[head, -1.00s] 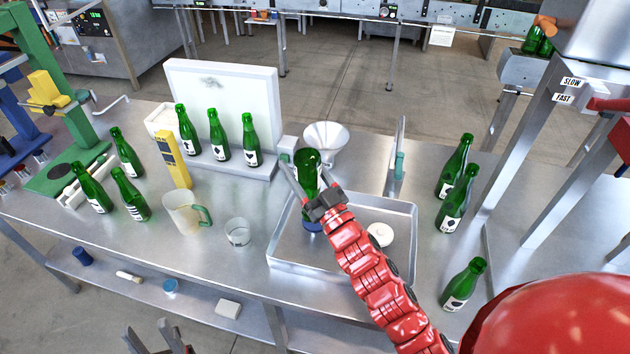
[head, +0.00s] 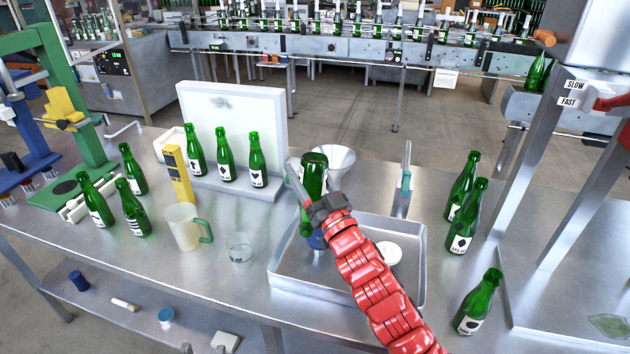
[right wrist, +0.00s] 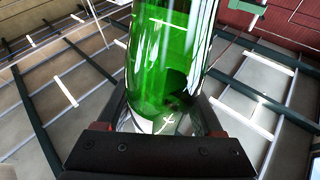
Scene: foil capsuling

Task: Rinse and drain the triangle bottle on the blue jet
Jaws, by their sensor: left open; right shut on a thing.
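A green bottle (head: 314,178) is upside down in my right gripper (head: 325,208), which is shut around its body. Its neck points down into the metal tray (head: 290,272), close to the blue jet (head: 316,243). I cannot tell whether the mouth touches the jet. The bottle's label mark is hidden in the head view. In the right wrist view the green glass (right wrist: 165,60) fills the space between the fingers, with a pale label edge low down.
A white funnel (head: 335,160) stands behind the tray, and a white round piece (head: 388,252) lies inside it. A jug (head: 183,228) and a glass (head: 239,248) stand left. Several green bottles stand at both sides. A teal-handled upright (head: 405,180) is right of the funnel.

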